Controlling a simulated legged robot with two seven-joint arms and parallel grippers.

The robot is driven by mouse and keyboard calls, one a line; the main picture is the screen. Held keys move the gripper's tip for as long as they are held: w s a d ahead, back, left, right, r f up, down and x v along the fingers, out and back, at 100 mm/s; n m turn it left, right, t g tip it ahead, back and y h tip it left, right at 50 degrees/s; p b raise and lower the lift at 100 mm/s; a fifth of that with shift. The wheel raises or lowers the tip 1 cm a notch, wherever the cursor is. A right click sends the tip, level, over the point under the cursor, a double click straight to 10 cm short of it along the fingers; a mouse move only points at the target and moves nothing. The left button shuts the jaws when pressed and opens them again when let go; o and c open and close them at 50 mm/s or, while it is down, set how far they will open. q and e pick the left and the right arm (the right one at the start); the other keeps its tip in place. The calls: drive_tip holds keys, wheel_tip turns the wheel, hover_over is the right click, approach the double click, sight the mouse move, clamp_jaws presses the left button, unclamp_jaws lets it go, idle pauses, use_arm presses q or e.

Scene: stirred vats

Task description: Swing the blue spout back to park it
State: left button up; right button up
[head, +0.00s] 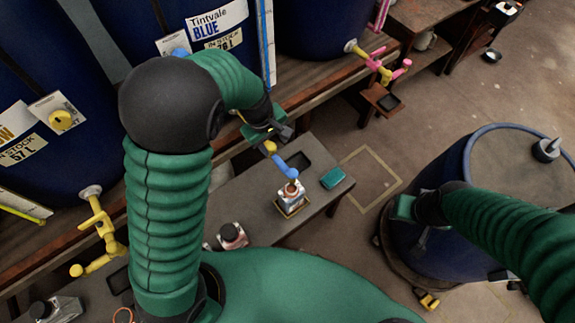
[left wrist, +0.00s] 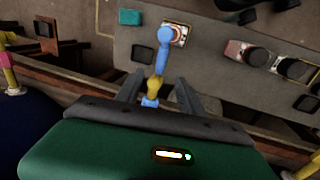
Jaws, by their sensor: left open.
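The blue spout (head: 285,166) reaches out from the blue vat (head: 160,20) labelled Tintvale BLUE, over the bench. Its outer end is over a small labelled bottle (head: 291,193). A yellow joint (head: 270,147) sits on the spout nearer the vat. My left gripper (head: 272,136) is at this inner part. In the left wrist view the open fingers (left wrist: 158,90) stand on either side of the yellow joint, and the blue spout (left wrist: 163,52) runs out beyond them. Contact cannot be told. My right gripper (head: 410,220) is over the blue drum at right; its fingers are unclear.
The bench (head: 255,205) carries a teal block (head: 332,178), a dark pad (head: 298,160) and another bottle (head: 232,235). A yellow spout (head: 100,225) is at left and a pink one (head: 380,66) at upper right. The drum (head: 490,190) stands right; floor lies between.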

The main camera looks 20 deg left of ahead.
use_arm(q)
drive_tip(key=b, duration=0.1)
approach(281, 164)
drive_tip(key=f, duration=0.2)
drive_tip(key=f+b, duration=0.1)
drive_tip(key=f, duration=0.1)
drive_tip(key=w+f, duration=0.1)
drive_tip(key=f, duration=0.2)
drive_tip(key=shift+w+a+f+b, duration=0.1)
drive_tip(key=shift+w+b, duration=0.05)
drive_tip(key=shift+b, duration=0.15)
drive_tip(key=shift+w+d+f, duration=0.1)
drive_tip(key=shift+d+f, duration=0.1)
drive_tip(key=shift+f, duration=0.25)
drive_tip(key=shift+w+d+f, duration=0.1)
drive_tip(key=shift+d+f, duration=0.05)
drive_tip(key=shift+f, duration=0.3)
drive_tip(key=shift+d, duration=0.5)
drive_tip(key=shift+a+f, duration=0.1)
drive_tip(key=shift+a, duration=0.4)
drive_tip(key=c, duration=0.8)
clamp_jaws()
drive_tip(key=shift+d, duration=0.2)
use_arm(e)
drive_tip(key=x, duration=0.3)
drive_tip(key=shift+s+f, duration=0.15)
drive_tip(key=shift+s, duration=0.2)
